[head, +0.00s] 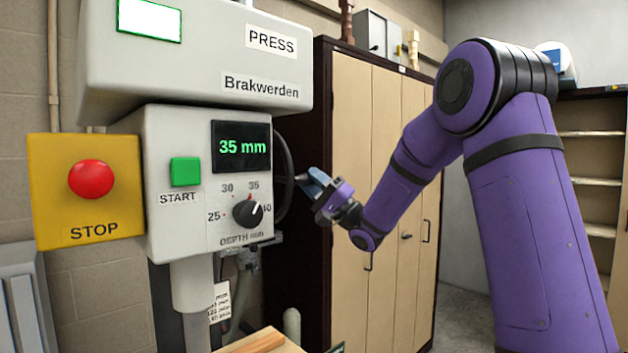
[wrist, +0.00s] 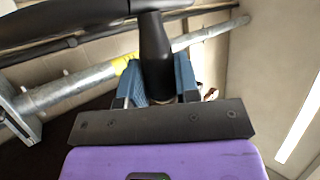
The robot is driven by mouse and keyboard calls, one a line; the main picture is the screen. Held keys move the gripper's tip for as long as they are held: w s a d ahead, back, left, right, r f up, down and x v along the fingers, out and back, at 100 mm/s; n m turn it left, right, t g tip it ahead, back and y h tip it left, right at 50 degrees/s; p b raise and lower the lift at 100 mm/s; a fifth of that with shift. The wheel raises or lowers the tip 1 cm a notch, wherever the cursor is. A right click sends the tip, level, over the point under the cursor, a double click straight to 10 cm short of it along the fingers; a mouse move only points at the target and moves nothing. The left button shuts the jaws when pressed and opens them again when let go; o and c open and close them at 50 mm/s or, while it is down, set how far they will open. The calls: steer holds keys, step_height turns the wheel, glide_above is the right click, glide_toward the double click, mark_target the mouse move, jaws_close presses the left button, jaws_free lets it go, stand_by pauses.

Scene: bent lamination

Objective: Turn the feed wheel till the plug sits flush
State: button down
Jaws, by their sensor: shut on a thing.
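The feed wheel (head: 281,160) is a dark wheel on the right side of the press, seen nearly edge-on in the head view. My gripper (head: 311,183) is at its right side, at the wheel's handle. In the wrist view, my gripper's blue jaws (wrist: 157,85) are shut on the black handle (wrist: 154,48), which stands upright between them. Part of the dark wheel (wrist: 65,20) crosses the top of that view. I cannot make out the plug in either view.
The press (head: 160,190) shows "35 mm" on its display (head: 241,147). It has a depth knob (head: 248,214), a green START button (head: 185,171) and a red STOP button (head: 91,179). A wooden strip (head: 252,343) lies below. A tall cabinet (head: 350,130) stands behind my gripper.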

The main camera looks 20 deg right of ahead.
steer(key=shift+w+a+f, duration=0.1)
steer(key=shift+w, duration=0.05)
steer(key=c, duration=1.2)
jaws_free()
steer(key=o, duration=0.4)
steer(key=shift+w+a+f, duration=0.1)
steer(key=shift+w, duration=0.2)
steer(key=shift+c, duration=0.2)
steer(key=shift+s, duration=0.15)
steer(key=v, duration=1)
steer(key=shift+s+d+f, duration=0.15)
steer(key=shift+s+d, duration=0.05)
steer(key=shift+d, duration=0.05)
